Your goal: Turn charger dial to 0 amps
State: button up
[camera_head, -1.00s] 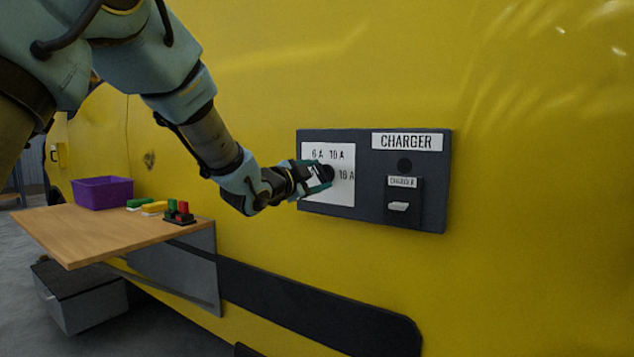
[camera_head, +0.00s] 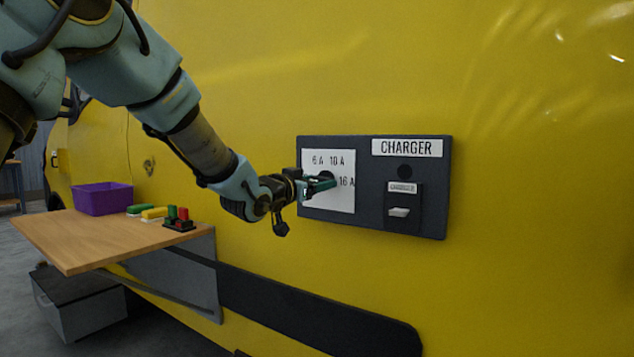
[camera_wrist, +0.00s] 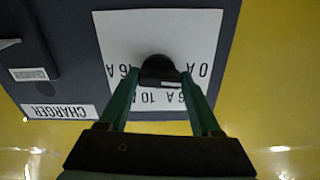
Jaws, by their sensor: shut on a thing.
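The charger panel (camera_head: 370,222) is a dark plate on the yellow wall, with a white dial face (camera_head: 320,204) on its left part. The black dial knob (camera_wrist: 160,70) sits in the middle of the face. My gripper (camera_head: 328,182) reaches it from the left, its green fingers shut on the knob, as the wrist view (camera_wrist: 160,82) also shows. The knob's pointer direction is hard to tell.
Right of the dial are a CHARGER label (camera_head: 407,148) and a small switch box with a white lever (camera_head: 399,212). A wooden shelf (camera_head: 90,238) at left holds a purple bin (camera_head: 102,199) and several coloured blocks. The wall right of the panel is clear.

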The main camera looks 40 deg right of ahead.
jog(key=shift+n, duration=0.5)
jog(key=o, duration=1.4)
jog(key=b+v, duration=0.1)
jog(key=v, duration=0.9)
jog(key=shift+a, duration=0.4)
